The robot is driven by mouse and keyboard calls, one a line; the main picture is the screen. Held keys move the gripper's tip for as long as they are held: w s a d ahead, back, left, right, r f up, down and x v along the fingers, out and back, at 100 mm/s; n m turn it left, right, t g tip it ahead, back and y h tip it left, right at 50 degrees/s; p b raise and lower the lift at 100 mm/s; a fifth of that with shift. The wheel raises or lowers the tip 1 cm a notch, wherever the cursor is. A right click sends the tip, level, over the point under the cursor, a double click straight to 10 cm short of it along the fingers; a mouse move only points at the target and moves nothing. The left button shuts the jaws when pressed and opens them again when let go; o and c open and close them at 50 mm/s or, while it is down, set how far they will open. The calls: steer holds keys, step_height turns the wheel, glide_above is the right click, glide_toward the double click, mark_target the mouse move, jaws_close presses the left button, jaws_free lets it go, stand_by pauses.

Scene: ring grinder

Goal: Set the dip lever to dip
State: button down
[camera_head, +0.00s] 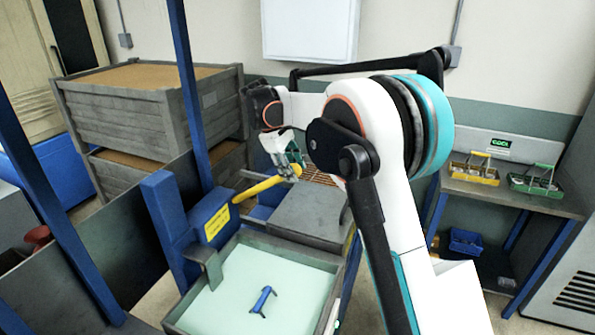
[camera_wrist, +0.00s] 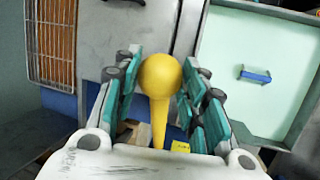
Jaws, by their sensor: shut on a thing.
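The dip lever is a yellow bar with a round knob (camera_wrist: 160,76), seen end-on in the wrist view. In the head view the yellow lever (camera_head: 258,189) reaches from a blue housing (camera_head: 212,217) up to the right. My gripper (camera_head: 292,157) is at the knob end of the lever. In the wrist view my gripper (camera_wrist: 161,95) has its teal-padded fingers on both sides of the knob and is shut on it. The lever's lower end is partly hidden at the housing. The label on the housing is too small to read.
A tray of pale green liquid (camera_head: 225,305) stands below the lever, with a blue-handled piece (camera_head: 262,301) in it. A grey flat-topped box (camera_head: 310,217) and an orange grate (camera_wrist: 52,42) are close by. Blue posts (camera_head: 192,95) and wooden crates (camera_head: 140,115) stand at left.

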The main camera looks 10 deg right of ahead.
steer(key=shift+w+a+r, duration=0.15)
steer(key=shift+a+r, duration=0.05)
steer(key=shift+a, duration=0.05)
steer(key=c, duration=1.2)
jaws_free()
steer(key=shift+a, duration=0.1)
steer(key=shift+o, duration=1)
steer(key=shift+w+a+f, duration=0.15)
steer(key=shift+a, duration=0.05)
steer(key=shift+d, duration=0.25)
steer(key=v, duration=1.2)
